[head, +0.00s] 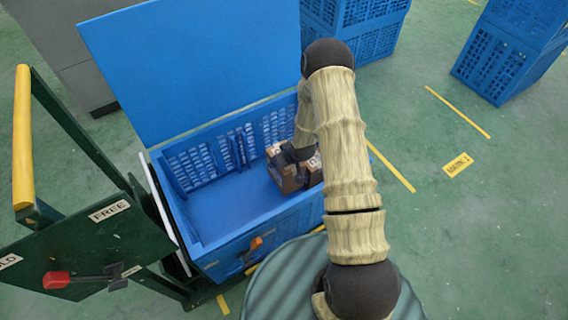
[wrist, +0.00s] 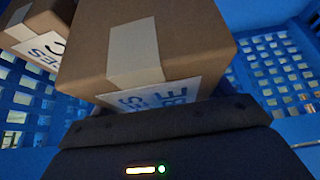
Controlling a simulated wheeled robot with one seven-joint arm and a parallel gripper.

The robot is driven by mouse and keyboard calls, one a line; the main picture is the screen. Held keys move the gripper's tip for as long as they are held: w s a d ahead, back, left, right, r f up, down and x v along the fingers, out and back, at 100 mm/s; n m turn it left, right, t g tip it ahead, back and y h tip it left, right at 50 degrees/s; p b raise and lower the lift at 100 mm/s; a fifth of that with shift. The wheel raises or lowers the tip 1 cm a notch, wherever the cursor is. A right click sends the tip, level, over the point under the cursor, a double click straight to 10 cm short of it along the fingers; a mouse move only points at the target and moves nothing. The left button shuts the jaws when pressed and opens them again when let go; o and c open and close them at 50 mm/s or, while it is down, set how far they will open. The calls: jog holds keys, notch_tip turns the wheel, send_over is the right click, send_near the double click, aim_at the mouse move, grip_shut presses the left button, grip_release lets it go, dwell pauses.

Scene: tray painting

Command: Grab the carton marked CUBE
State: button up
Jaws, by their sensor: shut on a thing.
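A brown cardboard carton (wrist: 150,45) with pale tape and a white label fills the middle of the wrist view. Its blue lettering is partly hidden, with "BE" readable at the end. My gripper (wrist: 165,125) is shut on this carton, its dark body across the near side. In the head view my gripper (head: 293,158) is inside the blue crate (head: 215,262), at its right end, with brown carton surface (head: 288,182) showing below it. A second carton (wrist: 35,35) with a partly hidden label stands at the left of the wrist view. My gripper hides much of the cartons in the head view.
The crate's lid (head: 190,65) stands open at the back. The crate floor left of the cartons is clear. A dark green cart (head: 85,245) with a yellow handle stands at the left. Other blue crates (head: 510,50) stand behind on the green floor.

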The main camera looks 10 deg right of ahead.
jog(key=shift+r, duration=1.5)
jog(key=shift+p, duration=0.3)
